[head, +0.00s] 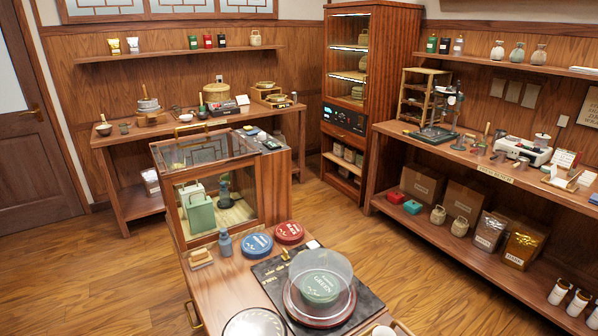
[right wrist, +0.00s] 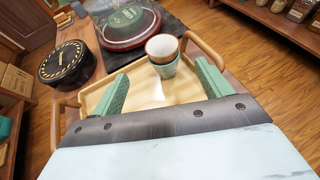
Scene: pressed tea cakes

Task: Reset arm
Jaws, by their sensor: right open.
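My right gripper (right wrist: 160,80) is open in the right wrist view, its two green fingers spread apart with nothing between them. It is over a light wooden tray (right wrist: 98,97) with handles. Two small cups (right wrist: 162,49), one brown-rimmed above a green one, stand on the tray just beyond the fingertips and appear stacked. No gripper shows in the head view, and my left gripper is out of sight.
A clear dome (head: 320,272) covers a green tea cake (head: 320,287) on a dark mat. Blue (head: 257,245) and red (head: 289,232) round tins and a glass case (head: 207,190) stand behind. A dark round tin (right wrist: 68,63) is left of the tray. Wooden floor (head: 400,270) is clear.

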